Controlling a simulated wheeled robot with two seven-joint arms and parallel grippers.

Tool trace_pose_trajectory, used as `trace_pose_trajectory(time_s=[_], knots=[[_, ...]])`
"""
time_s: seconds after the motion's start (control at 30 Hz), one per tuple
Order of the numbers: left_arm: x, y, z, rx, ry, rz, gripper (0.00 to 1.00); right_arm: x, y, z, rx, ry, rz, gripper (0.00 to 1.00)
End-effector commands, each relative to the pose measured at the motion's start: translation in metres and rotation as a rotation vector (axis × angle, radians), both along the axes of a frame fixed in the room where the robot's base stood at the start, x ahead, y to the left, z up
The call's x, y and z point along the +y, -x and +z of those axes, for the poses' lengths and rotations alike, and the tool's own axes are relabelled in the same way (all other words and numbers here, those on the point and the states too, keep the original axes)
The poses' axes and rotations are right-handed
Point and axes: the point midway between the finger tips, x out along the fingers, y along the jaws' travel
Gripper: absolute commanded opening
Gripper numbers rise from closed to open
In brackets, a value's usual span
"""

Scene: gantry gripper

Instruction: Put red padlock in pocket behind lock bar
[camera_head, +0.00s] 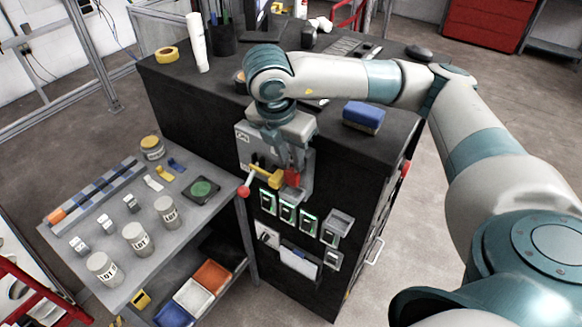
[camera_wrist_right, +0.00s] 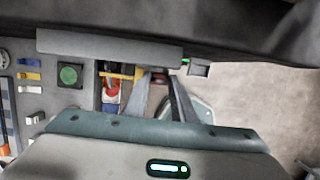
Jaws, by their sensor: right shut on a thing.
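The red padlock (camera_head: 292,177) is at the fingertips of my right gripper (camera_head: 288,166), in front of the dark cabinet's grey panel. My right gripper is shut on it. The yellow lock bar (camera_head: 264,178) is just left of the padlock, close to it; I cannot tell whether they touch. The pocket behind the bar is mostly hidden by the gripper, bar and padlock. My left gripper is not in view.
A lever with a red knob (camera_head: 243,191) sticks out left of the bar. Green-lit modules (camera_head: 287,213) line the cabinet front below. A grey side table (camera_head: 118,262) with jars and a green disc stands left. A blue block (camera_head: 363,116) sits on the cabinet top.

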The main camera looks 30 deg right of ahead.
Motion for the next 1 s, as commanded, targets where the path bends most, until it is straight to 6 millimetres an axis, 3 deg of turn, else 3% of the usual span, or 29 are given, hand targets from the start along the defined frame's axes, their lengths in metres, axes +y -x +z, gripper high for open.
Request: trace_pose_trajectory(time_s=[0.23,0.53,1.0], knots=[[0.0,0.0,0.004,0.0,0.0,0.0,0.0,0.0,0.001,-0.003,0.002,0.0,-0.002,0.0],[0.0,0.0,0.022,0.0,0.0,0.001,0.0,-0.001,0.001,-0.035,0.002,0.001,-0.002,0.0],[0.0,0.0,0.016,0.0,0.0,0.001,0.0,0.0,0.001,-0.044,0.0,-0.001,-0.001,0.0]])
